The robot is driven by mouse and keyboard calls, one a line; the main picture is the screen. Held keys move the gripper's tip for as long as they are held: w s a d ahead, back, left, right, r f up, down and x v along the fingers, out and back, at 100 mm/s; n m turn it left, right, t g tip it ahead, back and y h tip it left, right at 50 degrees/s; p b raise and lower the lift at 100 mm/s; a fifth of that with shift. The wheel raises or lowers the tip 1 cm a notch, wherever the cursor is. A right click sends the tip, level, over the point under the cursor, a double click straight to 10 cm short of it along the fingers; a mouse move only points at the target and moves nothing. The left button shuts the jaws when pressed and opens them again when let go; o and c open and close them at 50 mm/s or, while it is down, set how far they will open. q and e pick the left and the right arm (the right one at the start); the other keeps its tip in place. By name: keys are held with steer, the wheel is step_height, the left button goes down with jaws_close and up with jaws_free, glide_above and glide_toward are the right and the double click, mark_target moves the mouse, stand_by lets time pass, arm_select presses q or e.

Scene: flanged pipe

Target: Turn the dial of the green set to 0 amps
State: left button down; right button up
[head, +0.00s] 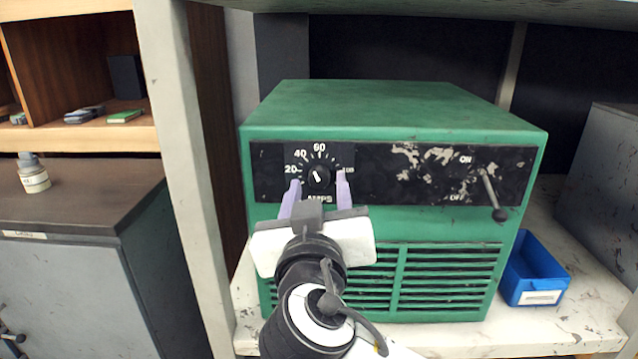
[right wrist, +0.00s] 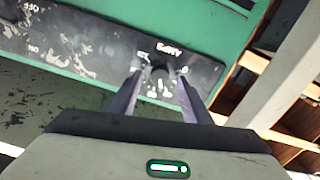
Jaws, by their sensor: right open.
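The green set (head: 400,105) stands on a white shelf, with a black panel across its front. Its black dial (head: 319,177) is at the panel's left, above the word AMPS, with numbers such as 20, 40 and 60 around it. The white mark on the knob seems to point up, slightly left; its exact reading is too small to tell. My right gripper (head: 319,181) is open, its two purple fingers on either side of the dial. In the right wrist view the dial (right wrist: 158,76) shows between the fingertips, with no clear contact. My left gripper is not in view.
An ON/OFF lever (head: 491,195) sticks out at the panel's right. A blue bin (head: 535,270) stands right of the set. A pale post (head: 180,150) rises to its left, beside a grey cabinet (head: 75,290) bearing a small bottle (head: 33,175).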

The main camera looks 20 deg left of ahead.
steer(key=shift+w+a, duration=0.2)
steer(key=shift+w, duration=0.4)
steer(key=c, duration=1)
steer(key=shift+c, duration=0.2)
steer(key=shift+n, duration=0.3)
